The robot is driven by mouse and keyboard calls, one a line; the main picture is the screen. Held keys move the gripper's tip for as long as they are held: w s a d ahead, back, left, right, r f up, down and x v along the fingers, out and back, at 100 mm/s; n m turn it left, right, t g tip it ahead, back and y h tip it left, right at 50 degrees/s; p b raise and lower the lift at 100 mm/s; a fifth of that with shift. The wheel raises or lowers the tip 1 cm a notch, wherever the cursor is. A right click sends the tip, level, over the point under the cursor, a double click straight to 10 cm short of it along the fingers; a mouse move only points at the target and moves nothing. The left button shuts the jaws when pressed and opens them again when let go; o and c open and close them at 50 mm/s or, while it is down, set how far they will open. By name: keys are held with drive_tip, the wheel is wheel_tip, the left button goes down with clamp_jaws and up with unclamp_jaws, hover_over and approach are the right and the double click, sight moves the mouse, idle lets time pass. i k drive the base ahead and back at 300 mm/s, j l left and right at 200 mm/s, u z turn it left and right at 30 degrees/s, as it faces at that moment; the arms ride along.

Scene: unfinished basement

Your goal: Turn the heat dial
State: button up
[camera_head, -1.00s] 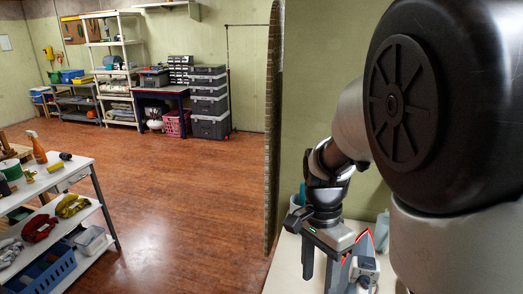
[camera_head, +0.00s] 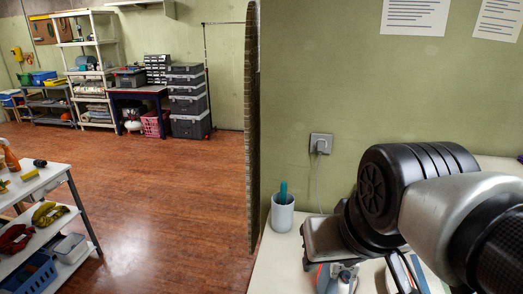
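My arm comes in from the right in the head view and bends down over the white bench. A grey block at its end, next to a black joint, looks like the body of my gripper (camera_head: 324,240). Its fingertips cannot be made out, so its opening does not show. Just below it, at the bottom edge, is a small grey and red device (camera_head: 336,278), partly cut off and partly covered. I cannot tell whether the gripper touches it. No heat dial can be clearly made out.
A pale cup (camera_head: 282,213) with a teal-handled item stands on the bench, left of my arm. A wall outlet (camera_head: 320,144) has a cord running down behind the bench items. A partition edge (camera_head: 252,130) bounds the left. Open wooden floor (camera_head: 150,190) lies beyond.

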sight(345, 276)
drive_tip(key=z, duration=0.55)
drive_tip(key=k+j, duration=0.1)
drive_tip(key=j, duration=1.45)
drive_tip(key=z, duration=0.15)
drive_tip(key=i, duration=0.05)
